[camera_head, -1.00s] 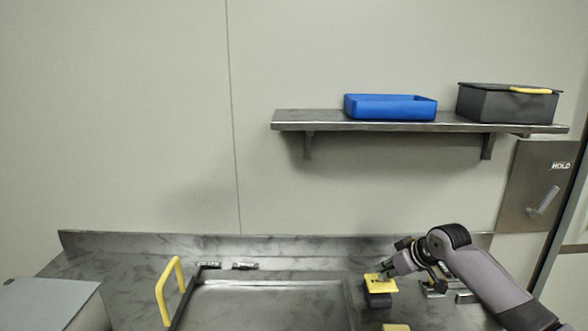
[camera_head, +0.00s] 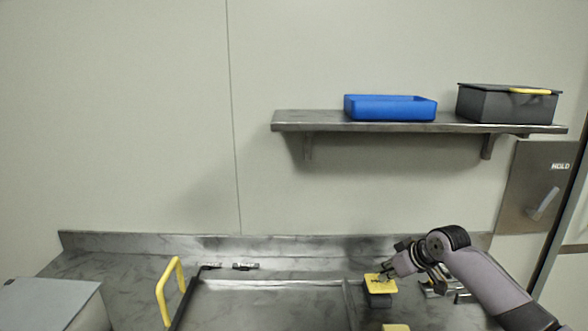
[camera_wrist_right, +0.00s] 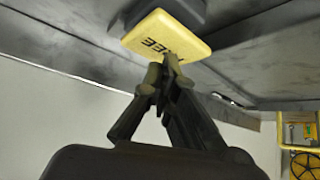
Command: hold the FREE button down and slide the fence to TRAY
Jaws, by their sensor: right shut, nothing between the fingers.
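The yellow FREE button (camera_head: 380,285) sits on a dark block on the metal counter, right of the tray area. Its lettering shows in the right wrist view (camera_wrist_right: 165,36). My right gripper (camera_head: 386,272) is shut and empty, with its fingertips at the button's top face; in the wrist view the tips (camera_wrist_right: 163,66) meet or nearly meet the button's edge. I cannot tell whether the button is pressed down. A yellow handle (camera_head: 170,290) stands at the left of a shallow metal tray-like frame (camera_head: 270,284); I cannot tell if it belongs to the fence. My left gripper is not in view.
A wall shelf (camera_head: 420,126) holds a blue tray (camera_head: 390,107) and a dark lidded box (camera_head: 507,103). A HOLD panel with a lever (camera_head: 540,195) is on the right wall. A grey box (camera_head: 50,305) stands front left. Another yellow piece (camera_head: 396,327) shows at the bottom edge.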

